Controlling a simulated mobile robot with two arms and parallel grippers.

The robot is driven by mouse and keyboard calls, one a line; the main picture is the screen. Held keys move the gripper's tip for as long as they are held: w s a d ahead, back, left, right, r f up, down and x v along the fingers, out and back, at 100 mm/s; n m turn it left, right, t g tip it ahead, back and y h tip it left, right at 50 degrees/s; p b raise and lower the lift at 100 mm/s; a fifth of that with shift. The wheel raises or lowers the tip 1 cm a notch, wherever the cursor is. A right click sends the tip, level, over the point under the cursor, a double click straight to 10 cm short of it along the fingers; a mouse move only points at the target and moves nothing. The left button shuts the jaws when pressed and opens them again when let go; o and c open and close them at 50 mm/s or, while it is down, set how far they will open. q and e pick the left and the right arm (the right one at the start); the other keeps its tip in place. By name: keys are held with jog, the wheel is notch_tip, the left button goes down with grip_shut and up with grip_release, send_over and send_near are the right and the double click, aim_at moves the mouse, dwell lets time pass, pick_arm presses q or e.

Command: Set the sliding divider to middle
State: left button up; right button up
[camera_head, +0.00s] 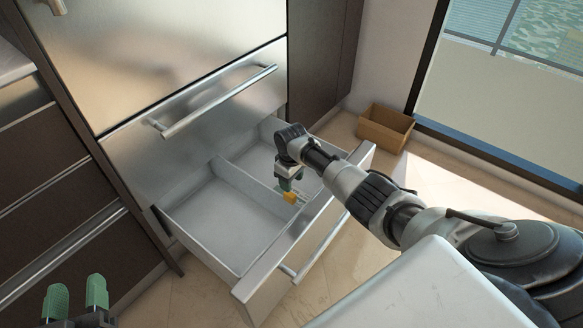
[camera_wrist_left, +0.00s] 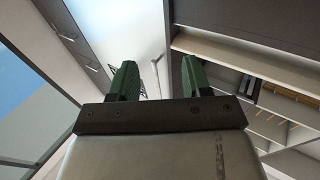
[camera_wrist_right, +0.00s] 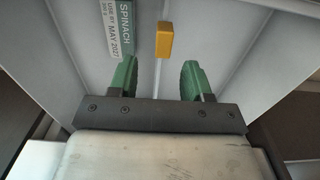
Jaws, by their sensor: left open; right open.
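The open drawer (camera_head: 250,274) has a thin grey sliding divider (camera_head: 243,181) running from its back toward its front. The divider stands roughly midway across the drawer. A yellow tab (camera_head: 290,197) shows near the divider's front end. My right gripper (camera_head: 288,180) is open and points down into the drawer beside the tab. In the right wrist view the yellow tab (camera_wrist_right: 165,40) lies ahead of and between the open fingers (camera_wrist_right: 158,78), with no visible contact. My left gripper (camera_head: 76,295) is open and empty, low at the left, away from the drawer.
A spinach packet (camera_wrist_right: 120,30) lies left of the tab in the right wrist view. A brown box (camera_head: 385,128) sits on the floor at right. The drawer's left compartment (camera_head: 215,222) looks empty.

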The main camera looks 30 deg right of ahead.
notch_tip(320, 180, up, 3)
jog(key=shift+p, duration=0.65)
pick_arm(q)
jog(key=shift+s+a+f+g+y, duration=0.25)
jog(key=shift+s+f+g+y, duration=0.05)
jog(key=shift+f+g, duration=0.6)
jog(key=shift+s+a+f+g+y, duration=0.3)
jog(key=shift+f+g, duration=0.45)
jog(key=shift+f, duration=0.2)
jog(key=shift+s+a+f+g+y, duration=0.2)
jog(key=shift+s+f+g+y, duration=0.1)
jog(key=shift+f+g, duration=0.6)
pick_arm(e)
jog(key=shift+r, duration=0.35)
